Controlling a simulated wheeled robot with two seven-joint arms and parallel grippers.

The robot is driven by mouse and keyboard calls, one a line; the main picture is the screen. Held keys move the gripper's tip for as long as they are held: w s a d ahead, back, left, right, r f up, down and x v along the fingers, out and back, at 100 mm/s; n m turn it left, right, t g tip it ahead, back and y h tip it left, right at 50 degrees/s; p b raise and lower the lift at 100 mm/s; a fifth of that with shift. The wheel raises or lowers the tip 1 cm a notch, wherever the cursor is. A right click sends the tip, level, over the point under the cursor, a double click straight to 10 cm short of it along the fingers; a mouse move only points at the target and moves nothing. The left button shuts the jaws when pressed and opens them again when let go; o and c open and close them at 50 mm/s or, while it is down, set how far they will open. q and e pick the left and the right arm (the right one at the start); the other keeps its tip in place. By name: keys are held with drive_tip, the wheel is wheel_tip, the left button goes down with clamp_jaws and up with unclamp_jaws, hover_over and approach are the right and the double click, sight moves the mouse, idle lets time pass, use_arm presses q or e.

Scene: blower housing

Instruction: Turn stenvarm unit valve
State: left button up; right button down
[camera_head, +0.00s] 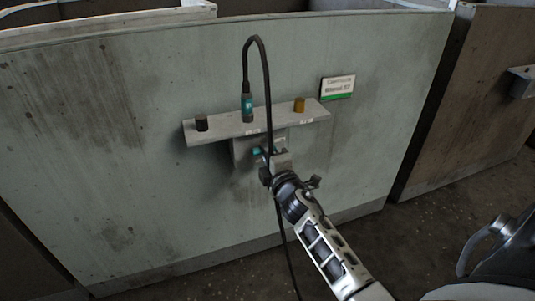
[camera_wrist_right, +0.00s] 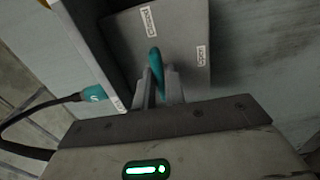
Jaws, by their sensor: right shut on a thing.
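The valve's teal handle (camera_wrist_right: 156,62) stands out from a grey box (camera_wrist_right: 188,28) with a "Closed" label (camera_wrist_right: 147,17) and an "Open" label (camera_wrist_right: 201,56). In the wrist view the handle's free end lies below "Closed" and left of "Open". My right gripper (camera_wrist_right: 161,88) is shut on the handle, one finger on each side. In the head view the right gripper (camera_head: 268,162) is at the box (camera_head: 245,150) under the shelf, with a bit of the teal handle (camera_head: 257,151) showing. The gripper and cable hide part of the box. My left gripper is not in view.
A grey shelf (camera_head: 226,128) carries a black knob (camera_head: 201,122), a teal cable plug (camera_head: 247,107) and an amber knob (camera_head: 299,105). The plug's black cable (camera_head: 267,80) loops up and hangs down past my right gripper. A white-green sign (camera_head: 338,87) is on the housing wall (camera_head: 110,150).

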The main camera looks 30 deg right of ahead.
drive_tip(key=shift+f, duration=0.1)
drive_tip(key=c, duration=1.5)
unclamp_jaws()
drive_tip(key=shift+o, duration=0.2)
drive_tip(key=shift+s, duration=0.1)
drive_tip(key=v, duration=1.2)
drive_tip(key=shift+p, duration=0.4)
